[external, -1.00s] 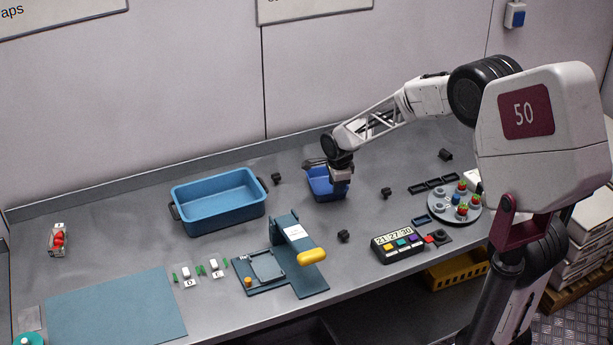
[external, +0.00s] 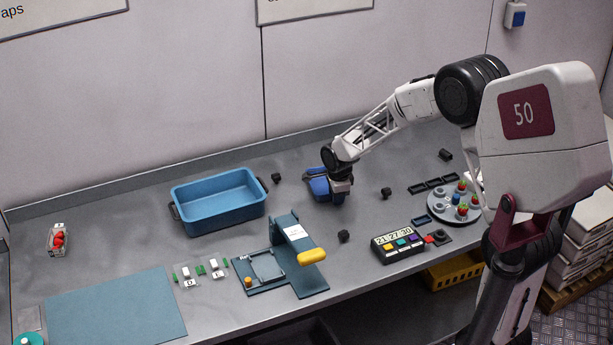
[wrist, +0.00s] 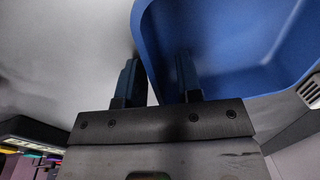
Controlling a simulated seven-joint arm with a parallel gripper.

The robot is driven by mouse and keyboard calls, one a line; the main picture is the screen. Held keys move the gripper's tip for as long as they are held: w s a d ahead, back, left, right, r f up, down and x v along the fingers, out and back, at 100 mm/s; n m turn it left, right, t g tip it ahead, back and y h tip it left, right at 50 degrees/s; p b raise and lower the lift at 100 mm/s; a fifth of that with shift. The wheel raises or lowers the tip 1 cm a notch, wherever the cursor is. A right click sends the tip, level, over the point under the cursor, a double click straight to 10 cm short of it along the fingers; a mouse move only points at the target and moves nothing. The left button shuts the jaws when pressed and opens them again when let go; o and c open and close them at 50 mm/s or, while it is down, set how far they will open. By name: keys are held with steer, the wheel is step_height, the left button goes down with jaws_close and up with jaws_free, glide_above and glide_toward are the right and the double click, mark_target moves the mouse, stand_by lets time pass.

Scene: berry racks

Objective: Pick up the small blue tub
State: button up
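The small blue tub (external: 318,186) stands on the grey bench, right of the big light-blue tub (external: 218,201). My gripper (external: 340,192) is down at its right side and covers part of it. In the wrist view, the small blue tub (wrist: 235,45) fills the upper right. My gripper (wrist: 160,75) is open there, with a gap between its two dark fingers. The tub's wall edge runs between them, one finger outside and the other over the inside. I cannot tell whether either finger touches the wall.
Small black blocks (external: 343,236) lie scattered around the tub. A teal press with a yellow handle (external: 312,256) stands in front. A timer box (external: 398,243) and a round plate with berries (external: 447,211) are to the right. The bench's left middle is mostly clear.

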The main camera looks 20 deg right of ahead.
stand_by(0.3)
jaws_close()
steer(key=shift+r, duration=0.15)
steer(key=shift+r, duration=0.85)
steer(key=shift+s+r, duration=0.3)
steer(key=shift+r, duration=0.55)
steer(key=s, duration=0.5)
steer(key=s+d+r, duration=0.1)
steer(key=s, duration=0.4)
steer(key=s+d, duration=0.1)
steer(key=s, duration=0.4)
steer(key=shift+s+d+r, duration=0.1)
steer(key=shift+s+r, duration=0.05)
